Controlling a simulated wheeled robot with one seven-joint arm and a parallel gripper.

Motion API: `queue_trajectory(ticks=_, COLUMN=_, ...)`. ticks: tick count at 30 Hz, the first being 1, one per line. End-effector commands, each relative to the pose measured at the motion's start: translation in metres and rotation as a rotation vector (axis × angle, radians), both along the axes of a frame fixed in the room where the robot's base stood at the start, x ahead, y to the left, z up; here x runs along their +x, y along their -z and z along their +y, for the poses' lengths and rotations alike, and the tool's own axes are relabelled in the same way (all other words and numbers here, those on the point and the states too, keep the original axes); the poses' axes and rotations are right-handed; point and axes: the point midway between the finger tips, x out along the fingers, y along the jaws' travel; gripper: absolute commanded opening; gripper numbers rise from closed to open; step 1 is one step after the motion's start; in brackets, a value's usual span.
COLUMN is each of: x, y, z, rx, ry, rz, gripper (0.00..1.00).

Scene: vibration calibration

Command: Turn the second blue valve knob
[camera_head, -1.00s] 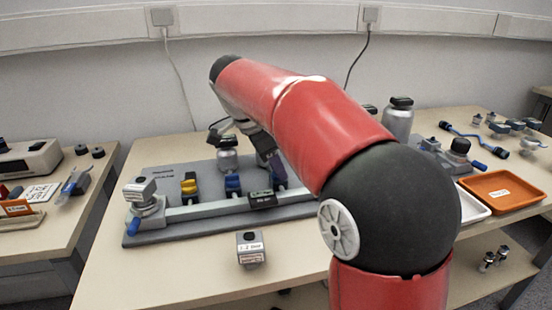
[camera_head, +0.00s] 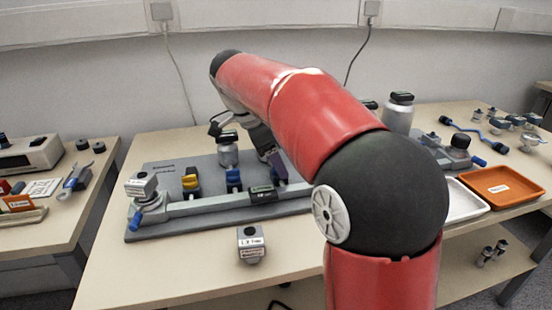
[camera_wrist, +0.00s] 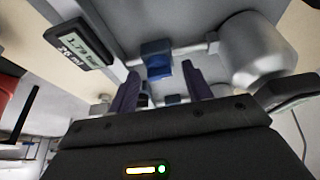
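A grey board (camera_head: 150,230) on the table carries a pale rail with valve knobs. A yellow knob (camera_head: 190,183) is on the left and a blue knob (camera_head: 233,179) right of it. My gripper (camera_head: 277,168) is over the rail further right, its purple fingers pointing down. Any knob beneath it is mostly hidden there. In the wrist view my gripper (camera_wrist: 158,70) is open, with a blue knob (camera_wrist: 157,60) showing between and beyond the fingertips. I cannot tell whether they touch it. More blue parts (camera_wrist: 172,99) show lower between the fingers.
A small display (camera_head: 263,195) sits on the rail and shows close in the wrist view (camera_wrist: 78,48). A metal bottle (camera_head: 228,152) stands behind the rail. A grey block (camera_head: 250,244) lies in front of the board. An orange tray (camera_head: 505,188) is right.

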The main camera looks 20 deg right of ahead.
Motion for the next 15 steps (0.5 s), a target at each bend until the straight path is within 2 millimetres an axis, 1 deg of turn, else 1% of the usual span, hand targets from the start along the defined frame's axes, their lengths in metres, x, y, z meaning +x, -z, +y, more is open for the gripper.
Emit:
queue_trajectory(ticks=8, x=0.000, y=-0.002, z=0.001, rx=0.000, ry=-0.001, rz=-0.001, gripper=0.49)
queue_trajectory(ticks=11, x=0.000, y=-0.012, z=0.005, rx=0.000, ry=-0.003, rz=-0.001, gripper=0.49)
queue_trajectory(ticks=15, x=0.001, y=-0.035, z=0.014, rx=0.000, ry=-0.002, rz=-0.001, gripper=0.49)
